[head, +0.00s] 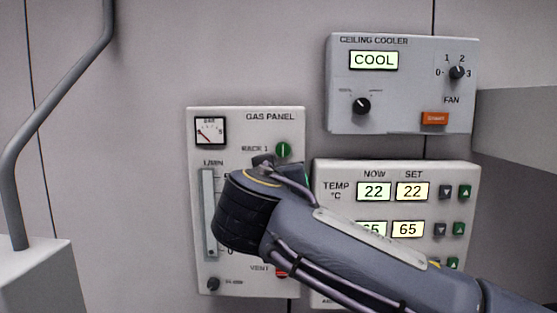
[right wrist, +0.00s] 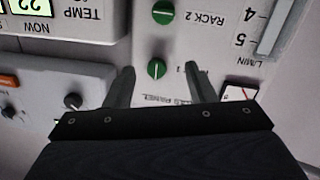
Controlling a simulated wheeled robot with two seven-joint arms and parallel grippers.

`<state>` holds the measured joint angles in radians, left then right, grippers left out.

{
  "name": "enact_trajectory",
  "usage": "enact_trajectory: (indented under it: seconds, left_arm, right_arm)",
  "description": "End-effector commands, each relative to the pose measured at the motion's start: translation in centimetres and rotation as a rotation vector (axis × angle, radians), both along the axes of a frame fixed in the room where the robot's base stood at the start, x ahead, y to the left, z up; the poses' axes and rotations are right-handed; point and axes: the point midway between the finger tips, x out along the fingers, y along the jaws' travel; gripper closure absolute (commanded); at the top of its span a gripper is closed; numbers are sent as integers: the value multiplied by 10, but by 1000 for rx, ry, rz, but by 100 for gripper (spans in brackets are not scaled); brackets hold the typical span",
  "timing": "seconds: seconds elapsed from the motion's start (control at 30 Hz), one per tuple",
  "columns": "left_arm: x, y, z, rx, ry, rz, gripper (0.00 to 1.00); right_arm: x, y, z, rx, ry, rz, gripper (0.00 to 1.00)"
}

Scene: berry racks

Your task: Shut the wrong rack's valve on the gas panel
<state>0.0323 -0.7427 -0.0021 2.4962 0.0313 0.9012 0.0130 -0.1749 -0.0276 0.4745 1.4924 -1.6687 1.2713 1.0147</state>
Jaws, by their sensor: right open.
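The gas panel (head: 225,128) is a pale wall box in the head view. The green rack 1 valve knob (head: 283,150) shows just above my right arm, its white line upright. The right wrist view, upside down, shows the rack 1 knob (right wrist: 156,70) and the rack 2 knob (right wrist: 163,12), whose line looks sideways. My right gripper (right wrist: 159,68) is open, with one finger on each side of the rack 1 knob in that view. I cannot tell whether they touch it. My right arm hides the panel's middle in the head view. My left gripper is out of view.
The panel also has a gauge (head: 210,131), a flow tube (head: 209,212) and a partly hidden red vent button (head: 281,272). The temperature panel (head: 330,170) stands close at the right, with the ceiling cooler box (head: 400,90) above. A grey pipe (head: 55,95) runs at the left.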

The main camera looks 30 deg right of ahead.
Motion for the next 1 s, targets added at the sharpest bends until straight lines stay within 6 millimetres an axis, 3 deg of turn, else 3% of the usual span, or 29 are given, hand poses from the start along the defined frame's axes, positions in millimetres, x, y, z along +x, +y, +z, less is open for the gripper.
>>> enact_trajectory:
  seconds: [0.1, 0.2, 0.6, 1.0]
  left_arm:
    - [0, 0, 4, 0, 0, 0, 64]
    - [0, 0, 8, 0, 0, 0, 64]
    - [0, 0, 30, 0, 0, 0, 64]
    - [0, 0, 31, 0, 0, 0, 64]
  right_arm:
    - [6, 2, 24, 0, -77, -15, 50]
    - [13, -3, 29, 0, -94, -22, 50]
    - [59, -40, 28, -2, -90, -21, 50]
    - [65, -44, 26, -2, -91, -18, 51]
